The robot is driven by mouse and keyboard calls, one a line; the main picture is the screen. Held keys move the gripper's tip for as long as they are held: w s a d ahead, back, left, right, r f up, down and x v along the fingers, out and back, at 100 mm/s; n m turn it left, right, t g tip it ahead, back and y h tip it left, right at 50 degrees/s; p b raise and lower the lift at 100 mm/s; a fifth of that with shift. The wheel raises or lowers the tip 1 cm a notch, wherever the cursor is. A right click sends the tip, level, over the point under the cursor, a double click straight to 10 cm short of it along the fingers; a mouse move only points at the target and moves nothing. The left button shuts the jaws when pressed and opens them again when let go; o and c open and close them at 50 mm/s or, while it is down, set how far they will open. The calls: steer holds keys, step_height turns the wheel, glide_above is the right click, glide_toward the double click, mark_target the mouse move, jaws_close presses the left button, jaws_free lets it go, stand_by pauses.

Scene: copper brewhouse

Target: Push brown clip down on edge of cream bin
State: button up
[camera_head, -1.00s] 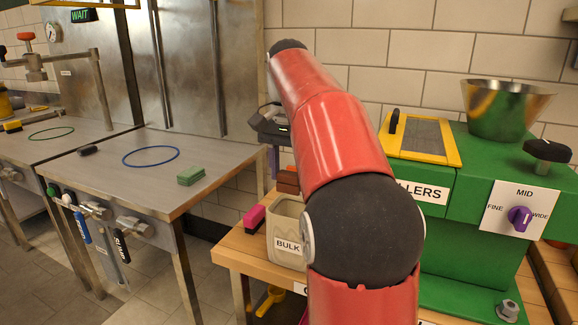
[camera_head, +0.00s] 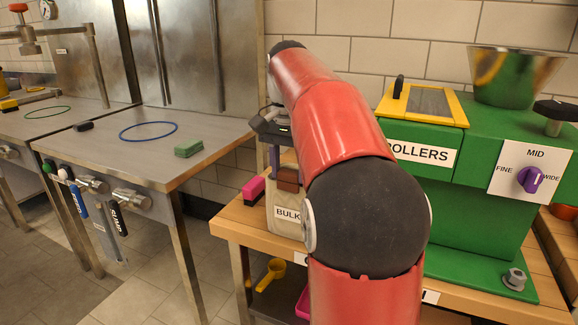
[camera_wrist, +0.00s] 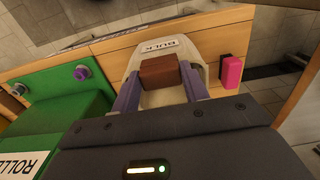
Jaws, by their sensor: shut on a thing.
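The brown clip (camera_wrist: 159,71) is between the two purple fingers of my gripper (camera_wrist: 160,84) in the wrist view. My gripper is shut on it. The clip lies over the labelled-side rim of the cream bin (camera_wrist: 195,62), close to the BULK label. I cannot tell whether it sits on the rim or just above it. In the head view the clip (camera_head: 287,179) shows at the top of the cream bin (camera_head: 285,226), below my gripper (camera_head: 281,160). My red arm hides the bin's right side.
A pink block (camera_head: 254,190) lies left of the bin on the wooden bench (camera_head: 240,222). The green ROLLERS mill (camera_head: 470,200) stands to the right. A steel table (camera_head: 130,160) with a green sponge (camera_head: 188,148) is at the left, across a gap.

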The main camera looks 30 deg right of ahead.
mark_target(289, 172)
steer(key=shift+f+b, duration=0.3)
steer(key=shift+f, duration=0.25)
stand_by(0.4)
steer(key=o, duration=1)
steer(key=shift+o, duration=0.2)
step_height(289, 172, up, 8)
steer(key=p, duration=0.2)
steer(key=shift+f+p, duration=0.1)
steer(key=shift+p, duration=0.25)
steer(key=s+a+f+n+t, duration=0.2)
steer(key=s+a+f+n, duration=0.3)
steer(key=s+f, duration=0.4)
steer(key=s+a+f+n+t, duration=0.3)
steer(key=s+a+f+n, duration=0.2)
steer(key=s+a+f, duration=0.3)
steer(key=s+f, duration=0.2)
steer(key=s, duration=0.1)
steer(key=shift+a+t, duration=0.25)
steer(key=shift+t, duration=0.05)
